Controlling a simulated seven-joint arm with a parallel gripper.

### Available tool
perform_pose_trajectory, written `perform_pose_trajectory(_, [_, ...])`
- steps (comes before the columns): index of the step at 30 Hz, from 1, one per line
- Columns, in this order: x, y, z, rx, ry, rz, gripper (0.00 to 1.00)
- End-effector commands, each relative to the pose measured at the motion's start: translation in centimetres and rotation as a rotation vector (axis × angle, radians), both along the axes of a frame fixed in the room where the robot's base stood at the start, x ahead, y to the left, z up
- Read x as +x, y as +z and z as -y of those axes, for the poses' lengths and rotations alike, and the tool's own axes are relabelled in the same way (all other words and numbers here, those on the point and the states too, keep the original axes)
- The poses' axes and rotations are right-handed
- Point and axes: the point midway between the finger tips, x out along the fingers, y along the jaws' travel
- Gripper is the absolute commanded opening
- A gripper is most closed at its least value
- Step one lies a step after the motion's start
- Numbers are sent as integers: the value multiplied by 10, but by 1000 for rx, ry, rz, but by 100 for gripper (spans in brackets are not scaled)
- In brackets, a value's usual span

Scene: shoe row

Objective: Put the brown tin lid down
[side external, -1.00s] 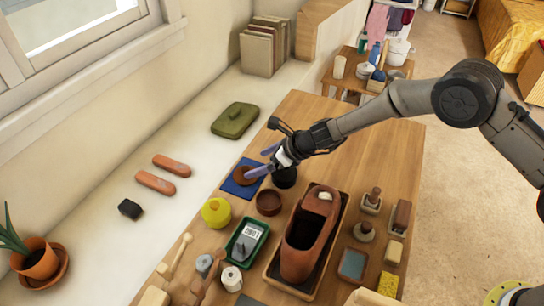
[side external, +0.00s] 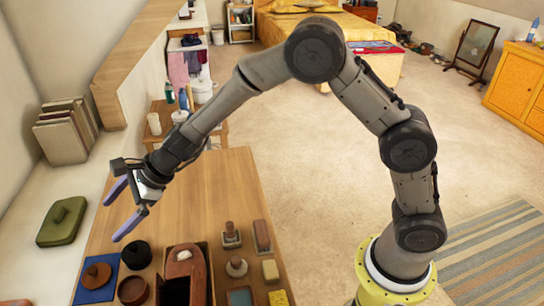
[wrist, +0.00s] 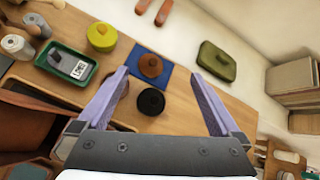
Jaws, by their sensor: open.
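The brown tin lid (side external: 97,274) lies knob up on a blue mat (side external: 88,296) at the lower left of the side view. It also shows on the mat in the wrist view (wrist: 151,66). My gripper (side external: 113,217) is raised above the table, apart from the lid, its fingers wide open and empty. In the wrist view my gripper (wrist: 163,72) has nothing between its fingers but the view of the table below. A round brown open tin (side external: 132,291) stands next to the mat; my left finger partly hides it in the wrist view.
A black lidded pot (side external: 136,254) stands right of the lid. A brown shoe (side external: 184,260) sits in a tray, with brushes and blocks further right. A yellow pot (wrist: 102,36) and green tray (wrist: 66,62) stand near the mat. The table's far part is bare.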

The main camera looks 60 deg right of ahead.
Motion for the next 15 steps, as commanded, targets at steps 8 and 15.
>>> perform_pose_trajectory(8, [-109, 117, 78, -387, 546, 400, 100])
perform_pose_trajectory(15, [-228, 141, 160, -823, 992, 600, 100])
